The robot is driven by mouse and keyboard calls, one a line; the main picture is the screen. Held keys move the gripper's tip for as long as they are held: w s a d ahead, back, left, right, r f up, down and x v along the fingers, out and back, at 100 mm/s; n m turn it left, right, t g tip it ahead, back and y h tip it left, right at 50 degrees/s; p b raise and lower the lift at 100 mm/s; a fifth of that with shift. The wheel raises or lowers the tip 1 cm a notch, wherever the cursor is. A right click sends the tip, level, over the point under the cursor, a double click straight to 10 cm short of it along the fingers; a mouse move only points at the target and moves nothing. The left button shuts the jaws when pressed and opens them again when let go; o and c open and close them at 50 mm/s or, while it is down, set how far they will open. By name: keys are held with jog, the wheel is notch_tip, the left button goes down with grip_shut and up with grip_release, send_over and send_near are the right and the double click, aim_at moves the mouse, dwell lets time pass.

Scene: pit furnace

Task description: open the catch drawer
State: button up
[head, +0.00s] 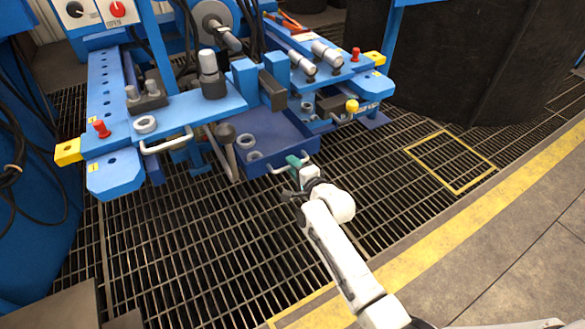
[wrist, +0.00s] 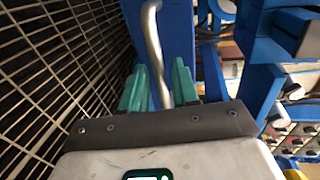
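The catch drawer (head: 297,134) is a dark blue open-topped tray low in the middle of the blue machine. Part of its floor shows from above; its back is hidden under the machine. Its pale metal bar handle (head: 279,170) is on the front. In the wrist view, the handle (wrist: 153,40) runs down between the green fingers of my gripper (wrist: 158,88). The fingers stand apart on either side of the bar, with a visible gap on the left. In the head view, my gripper (head: 296,165) is at the right end of the handle.
Metal rings (head: 246,141) lie in the drawer. Another bar handle (head: 167,143) is on the left of the machine. The grating floor (head: 250,240) in front is clear.

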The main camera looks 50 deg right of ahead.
jog(key=shift+w+d, duration=0.15)
jog(key=shift+w, duration=0.3)
jog(key=shift+f, duration=0.1)
grip_shut()
